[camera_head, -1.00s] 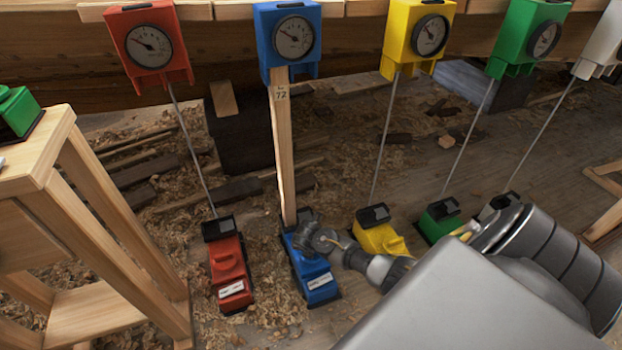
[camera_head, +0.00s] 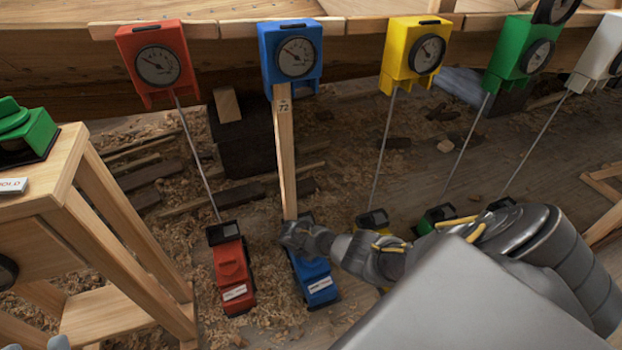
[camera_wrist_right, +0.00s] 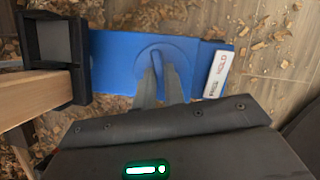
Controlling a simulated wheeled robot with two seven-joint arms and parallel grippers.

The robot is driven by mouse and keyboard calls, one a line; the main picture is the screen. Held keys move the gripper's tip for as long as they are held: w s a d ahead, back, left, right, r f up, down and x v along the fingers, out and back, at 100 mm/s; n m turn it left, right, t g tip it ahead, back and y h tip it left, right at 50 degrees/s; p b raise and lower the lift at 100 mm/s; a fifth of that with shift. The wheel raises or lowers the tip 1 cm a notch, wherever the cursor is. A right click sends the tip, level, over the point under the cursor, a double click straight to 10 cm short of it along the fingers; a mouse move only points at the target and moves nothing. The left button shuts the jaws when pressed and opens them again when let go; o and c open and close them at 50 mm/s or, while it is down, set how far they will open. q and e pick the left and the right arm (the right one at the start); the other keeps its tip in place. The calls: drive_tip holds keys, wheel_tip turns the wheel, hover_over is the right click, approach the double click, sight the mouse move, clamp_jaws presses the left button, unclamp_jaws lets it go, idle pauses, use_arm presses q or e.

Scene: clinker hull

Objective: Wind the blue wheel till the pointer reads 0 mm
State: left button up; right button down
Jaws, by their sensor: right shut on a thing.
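The blue base unit (camera_head: 318,278) stands on the floor under a wooden post (camera_head: 285,150). The post runs up to the blue gauge box (camera_head: 292,82), whose dial (camera_head: 296,57) has its pointer toward the upper left; the figures are too small to read. My right gripper (camera_head: 296,238) reaches in from the right over the blue base and covers its wheel. In the right wrist view the blue wheel (camera_wrist_right: 178,53) is round with a raised rib, and my right gripper (camera_wrist_right: 160,78) is shut on that rib. Grey tips at the bottom left edge may be my left gripper (camera_head: 56,342).
A red base (camera_head: 232,275) stands close on the left, with yellow, green and white gauges (camera_head: 421,52) to the right. A wooden stand (camera_head: 92,210) with a green unit (camera_head: 28,130) is at the left. Wood shavings cover the floor.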

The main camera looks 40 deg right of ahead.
drive_tip(key=shift+m+g, duration=0.3)
drive_tip(key=shift+m, duration=0.5)
drive_tip(key=c, duration=1.5)
unclamp_jaws()
drive_tip(key=shift+r, duration=0.1)
